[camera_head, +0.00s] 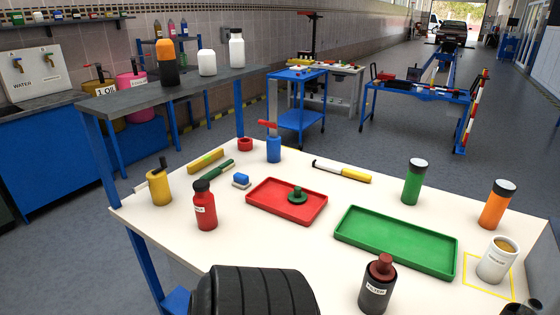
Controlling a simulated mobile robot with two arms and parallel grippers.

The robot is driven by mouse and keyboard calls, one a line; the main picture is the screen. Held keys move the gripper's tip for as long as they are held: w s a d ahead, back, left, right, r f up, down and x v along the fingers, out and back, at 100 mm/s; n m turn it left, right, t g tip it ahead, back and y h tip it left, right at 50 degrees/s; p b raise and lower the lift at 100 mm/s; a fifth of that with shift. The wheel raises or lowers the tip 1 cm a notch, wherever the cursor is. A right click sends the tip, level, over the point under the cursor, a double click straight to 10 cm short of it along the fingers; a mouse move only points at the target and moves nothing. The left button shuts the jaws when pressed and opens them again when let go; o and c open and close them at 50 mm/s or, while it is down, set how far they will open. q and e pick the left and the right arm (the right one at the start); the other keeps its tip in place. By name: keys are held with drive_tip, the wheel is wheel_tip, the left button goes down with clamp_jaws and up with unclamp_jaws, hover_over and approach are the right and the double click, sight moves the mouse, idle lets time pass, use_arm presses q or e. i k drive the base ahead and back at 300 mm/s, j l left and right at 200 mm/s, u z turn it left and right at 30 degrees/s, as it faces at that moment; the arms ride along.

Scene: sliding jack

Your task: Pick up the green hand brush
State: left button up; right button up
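A green, elongated item that looks like the hand brush (217,170) lies on the white table at the left, slanting up to the right. It lies between a yellow bar-shaped item (206,160) behind it and a red bottle (205,206) in front of it. A small blue-and-white block (241,181) lies just to its right. Nothing covers the green item, but its bristles are too small to make out clearly. Neither of my grippers can be made out in the head view.
The white table (315,276) also holds a yellow can (159,187), red tray (277,210), green tray (386,247), blue bottle (274,149) and filter bottle (377,287). A large black ribbed object (254,293) fills the near edge. A grey shelf (130,98) stands behind at left.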

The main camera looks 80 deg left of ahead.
sight(229, 164)
drive_tip(key=u, duration=3)
drive_tip(key=i+j+u, duration=0.6)
drive_tip(key=i+j, duration=0.15)
drive_tip(key=i+j+u, duration=0.65)
drive_tip(key=i, duration=0.25)
drive_tip(key=i+u, duration=0.3)
drive_tip(key=i, duration=0.15)
drive_tip(key=i+z, duration=0.25)
drive_tip(key=i, duration=0.3)
drive_tip(key=i+z, duration=0.25)
drive_tip(key=i, duration=0.3)
drive_tip(key=i+j+z, duration=0.25)
drive_tip(key=i, duration=0.25)
drive_tip(key=i+l+z, duration=0.2)
drive_tip(key=z, duration=0.25)
drive_tip(key=i+z, duration=0.4)
drive_tip(key=i+l+z, duration=0.1)
drive_tip(key=z, duration=0.35)
drive_tip(key=i+j+z, duration=0.1)
drive_tip(key=i+z, duration=0.3)
drive_tip(key=i+j+z, duration=0.15)
drive_tip(key=z, duration=0.3)
drive_tip(key=i+j+z, duration=0.25)
drive_tip(key=z, duration=0.2)
